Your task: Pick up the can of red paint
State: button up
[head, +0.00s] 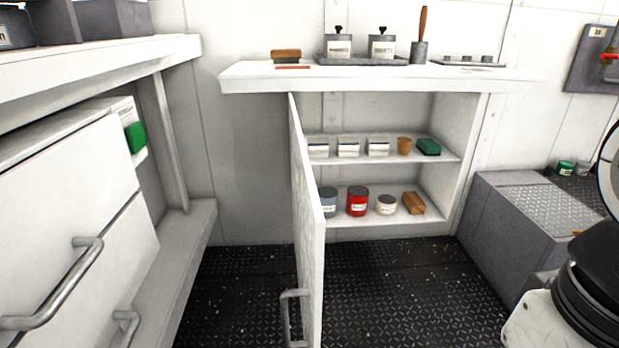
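A red can (357,201) with a pale label stands upright on the lower shelf (345,221) of a white cupboard under the counter. It sits between a grey-blue can (328,202) on its left and a small pale pot (386,205) on its right. The cupboard door (306,220) stands open, swung out toward me, its edge close to the grey-blue can. My gripper is not in this view; only dark and white parts of my own body show at the right edge.
A brown block (413,203) lies at the lower shelf's right. The upper shelf (440,154) holds white boxes, a brown cup (404,146) and a green block (428,147). A grey step box (530,215) stands right, drawers (65,210) left. The dark floor (390,290) before the cupboard is clear.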

aim_at(357, 196)
jog(key=i+l+u, duration=0.1)
jog(key=l, duration=0.35)
jog(key=i+l, duration=0.2)
jog(key=l, duration=0.25)
jog(key=i+l+u, duration=0.15)
jog(key=l, duration=0.3)
jog(key=i+l+u, duration=0.1)
jog(key=l, duration=0.35)
jog(key=i+l+u, duration=0.1)
jog(key=u, duration=1.2)
jog(key=i+l, duration=0.1)
jog(key=l, duration=0.15)
jog(key=i+l, duration=0.1)
jog(key=l, duration=0.15)
